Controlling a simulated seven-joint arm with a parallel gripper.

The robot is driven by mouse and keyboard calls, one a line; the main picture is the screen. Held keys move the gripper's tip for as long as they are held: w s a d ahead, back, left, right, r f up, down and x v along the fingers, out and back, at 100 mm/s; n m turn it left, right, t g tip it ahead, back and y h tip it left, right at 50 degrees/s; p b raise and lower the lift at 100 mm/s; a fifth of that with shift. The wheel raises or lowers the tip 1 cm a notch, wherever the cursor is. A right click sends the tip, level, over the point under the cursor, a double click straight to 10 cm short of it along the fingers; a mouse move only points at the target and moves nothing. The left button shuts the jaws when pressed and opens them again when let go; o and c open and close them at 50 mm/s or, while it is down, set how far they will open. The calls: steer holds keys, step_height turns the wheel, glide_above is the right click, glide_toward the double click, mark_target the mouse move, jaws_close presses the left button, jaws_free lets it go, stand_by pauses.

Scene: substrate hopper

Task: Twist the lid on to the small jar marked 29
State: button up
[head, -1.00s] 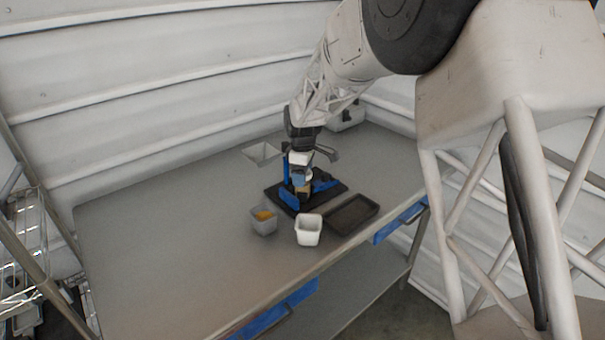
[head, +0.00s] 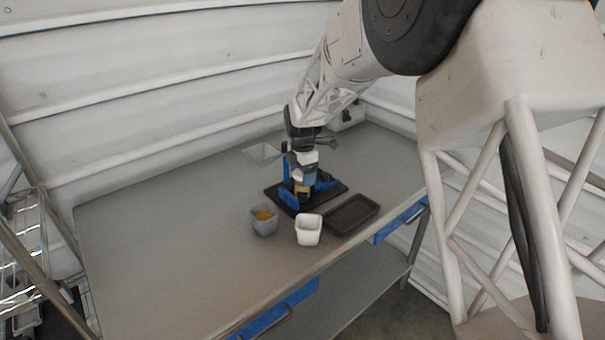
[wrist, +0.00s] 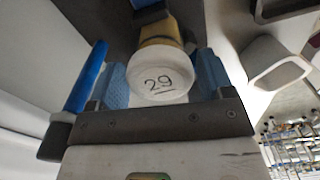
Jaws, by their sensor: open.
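The small jar (wrist: 160,36) shows a tan body in the wrist view, topped by a round white lid (wrist: 158,83) with "29" written and underlined on it. The lid sits on the jar's mouth; how tightly it is seated cannot be told. In the head view the jar (head: 302,189) stands upright at the blue and black fixture (head: 289,199), mostly hidden by my gripper. My gripper (wrist: 162,70) is open, with one light-blue finger on each side of the lid. It also shows over the fixture in the head view (head: 302,178).
A grey cup with orange contents (head: 264,220) and an empty white cup (head: 309,230) stand in front of the fixture. A dark tray (head: 352,214) lies to its right. A shallow square container (head: 262,152) and a pale box (head: 347,118) are behind. The table's left side is clear.

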steer(key=n, duration=0.3)
steer(key=shift+n, duration=2.2)
steer(key=c, duration=0.5)
